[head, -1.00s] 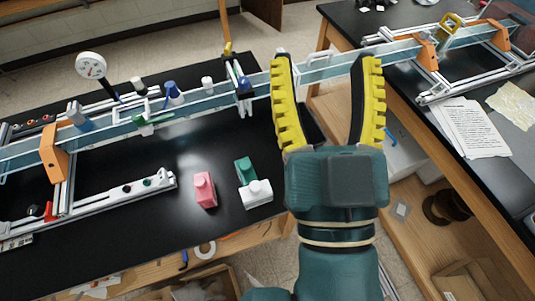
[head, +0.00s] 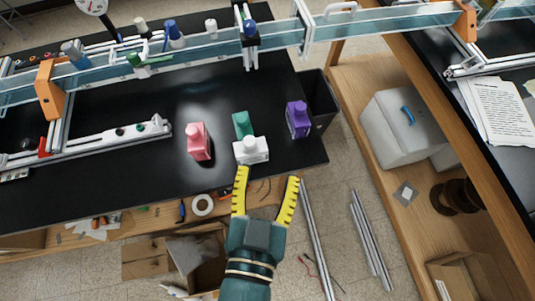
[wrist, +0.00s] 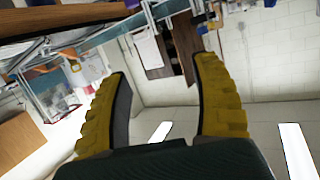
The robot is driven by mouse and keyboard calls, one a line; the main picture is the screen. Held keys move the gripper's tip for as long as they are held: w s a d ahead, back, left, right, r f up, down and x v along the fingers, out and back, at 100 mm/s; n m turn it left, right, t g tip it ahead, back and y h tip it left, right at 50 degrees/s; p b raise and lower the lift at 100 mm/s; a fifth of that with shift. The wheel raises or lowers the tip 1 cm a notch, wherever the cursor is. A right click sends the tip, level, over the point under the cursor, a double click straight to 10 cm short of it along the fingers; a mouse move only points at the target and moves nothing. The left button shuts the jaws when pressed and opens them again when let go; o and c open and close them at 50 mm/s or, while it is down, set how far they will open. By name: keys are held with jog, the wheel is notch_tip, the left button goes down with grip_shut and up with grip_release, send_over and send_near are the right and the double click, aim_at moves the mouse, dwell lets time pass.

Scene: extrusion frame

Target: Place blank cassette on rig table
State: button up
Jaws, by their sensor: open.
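Several bottle-shaped blocks stand on the black table (head: 100,190) near its right end: a pink one (head: 198,142), a green one (head: 242,123), a white one (head: 251,150) and a purple one (head: 298,119). No label shows which is the blank cassette; the white one is the plainest. My gripper (head: 268,178) is open and empty, its yellow fingers pointing up the picture. In the head view its left fingertip shows just below the white block, by the table's front edge; contact cannot be told. The wrist view shows only room and ceiling between the fingers (wrist: 160,95).
A clear rail (head: 200,58) with orange brackets spans the back of the table and reaches toward a second table on the right. A dark bin (head: 322,98) stands beside the purple block. Metal bars (head: 318,240) and an open cardboard box (head: 195,255) lie below.

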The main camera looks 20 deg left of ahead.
aim_at(249, 147)
jog(key=s+a+f+n+g+y+b, duration=0.1)
jog(key=s+a+f+n+g, duration=0.2)
jog(key=f, duration=0.4)
jog(key=shift+m+t+y, duration=0.3)
jog(key=shift+t, duration=0.2)
jog(key=x, duration=0.6)
jog(key=a+x, duration=0.1)
jog(key=x, duration=0.3)
jog(key=shift+r+b, duration=0.3)
jog(key=shift+b, duration=0.1)
jog(key=x, duration=0.3)
jog(key=b+x, duration=0.1)
jog(key=x, duration=0.2)
jog(key=shift+r, duration=0.25)
grip_shut()
